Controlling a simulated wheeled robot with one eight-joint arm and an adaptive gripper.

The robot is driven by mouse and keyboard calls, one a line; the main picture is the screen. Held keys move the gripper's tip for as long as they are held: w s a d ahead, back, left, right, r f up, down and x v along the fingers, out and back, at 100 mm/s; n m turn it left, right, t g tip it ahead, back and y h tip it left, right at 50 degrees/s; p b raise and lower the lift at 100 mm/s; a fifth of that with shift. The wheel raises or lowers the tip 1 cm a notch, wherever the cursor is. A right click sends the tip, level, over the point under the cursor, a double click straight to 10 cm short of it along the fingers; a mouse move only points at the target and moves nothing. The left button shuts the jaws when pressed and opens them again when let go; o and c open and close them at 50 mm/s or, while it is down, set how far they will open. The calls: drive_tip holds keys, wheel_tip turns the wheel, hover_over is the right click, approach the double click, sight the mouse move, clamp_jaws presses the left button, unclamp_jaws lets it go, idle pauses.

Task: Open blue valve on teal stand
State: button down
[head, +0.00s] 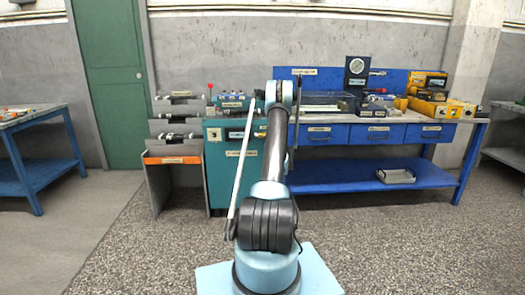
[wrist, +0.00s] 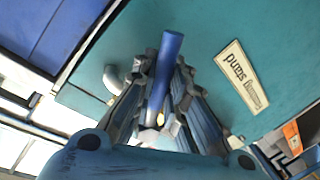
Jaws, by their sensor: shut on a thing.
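The teal stand (head: 229,178) stands in the middle of the head view, left of the blue workbench. In the wrist view its teal face (wrist: 205,30) fills the upper right and carries a cream label (wrist: 240,77). The blue valve handle (wrist: 166,65) shows in the wrist view as a blue bar between my gripper's fingers. My gripper (wrist: 160,95) is shut on this bar, with a finger on each side. The valve's base is hidden by the fingers. In the head view my arm hides the gripper and the valve.
A blue workbench (head: 350,172) with drawers, yellow boxes and tools stands right of the stand. A grey rack (head: 177,190) with an orange label stands at its left. Another blue table (head: 40,160) is at far left. The floor between is clear.

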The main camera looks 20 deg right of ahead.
drive_tip(key=shift+s+d+r+n, duration=0.15)
drive_tip(key=shift+d+r+n, duration=0.2)
drive_tip(key=shift+n, duration=0.65)
drive_tip(key=c, duration=1.6)
unclamp_jaws()
drive_tip(key=shift+r, duration=0.1)
drive_tip(key=s+a+r, duration=0.1)
drive_tip(key=s, duration=1)
drive_tip(key=shift+s+a+r, duration=0.15)
drive_tip(key=shift+s+r, duration=0.1)
drive_tip(key=shift+s, duration=0.1)
